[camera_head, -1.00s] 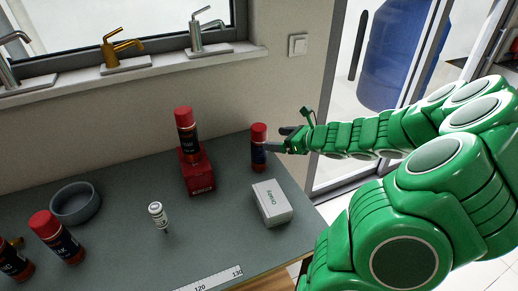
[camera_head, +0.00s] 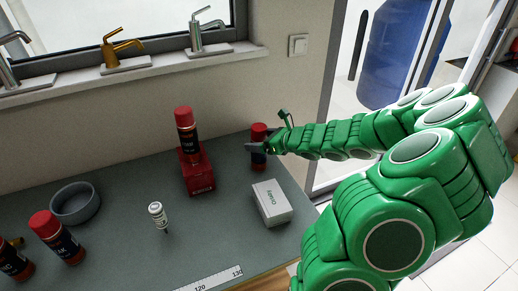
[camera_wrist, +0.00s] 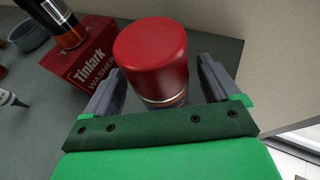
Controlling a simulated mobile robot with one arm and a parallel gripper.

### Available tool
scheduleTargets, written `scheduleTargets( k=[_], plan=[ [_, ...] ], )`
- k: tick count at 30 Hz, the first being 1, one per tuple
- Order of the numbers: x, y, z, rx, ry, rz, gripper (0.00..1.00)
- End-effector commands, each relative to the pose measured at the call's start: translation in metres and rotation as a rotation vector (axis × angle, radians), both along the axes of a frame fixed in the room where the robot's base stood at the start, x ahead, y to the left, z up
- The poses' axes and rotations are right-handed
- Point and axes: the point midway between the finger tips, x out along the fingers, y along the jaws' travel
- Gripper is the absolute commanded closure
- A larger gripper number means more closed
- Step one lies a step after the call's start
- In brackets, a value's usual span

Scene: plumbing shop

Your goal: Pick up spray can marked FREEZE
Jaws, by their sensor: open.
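A spray can with a red cap (camera_head: 259,133) stands upright at the back right of the counter, partly hidden by my gripper. In the wrist view its red cap (camera_wrist: 152,52) fills the middle; its label is hidden, so I cannot read a marking. My gripper (camera_head: 256,148) is open, with one finger on each side of this can. In the wrist view the fingers (camera_wrist: 158,92) flank the can with a gap at the right; I cannot tell whether the left finger touches. No can in view shows a readable FREEZE marking.
A white box (camera_head: 271,203) lies in front. A small white bottle (camera_head: 158,215), a grey bowl (camera_head: 75,208) and red-capped cans (camera_head: 57,238) are further left. The wall is close behind.

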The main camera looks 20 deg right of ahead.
Motion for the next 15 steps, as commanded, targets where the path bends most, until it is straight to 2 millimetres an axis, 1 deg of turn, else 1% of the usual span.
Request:
scheduleTargets(
  k=[4, 11, 12, 14, 15],
  plan=[
    [0.0045, 0.0027, -0.0023, -0.001, 0.000, 0.000, 0.11],
    [0.0050, 0.0026, -0.0024, -0.002, 0.000, -0.001, 0.11],
    [0.0050, 0.0025, -0.0024, -0.002, 0.000, -0.001, 0.12],
    [0.0050, 0.0025, -0.0024, -0.002, 0.000, -0.001, 0.21],
    [0.0049, 0.0025, -0.0024, -0.002, 0.000, -0.001, 0.28]
  ],
)
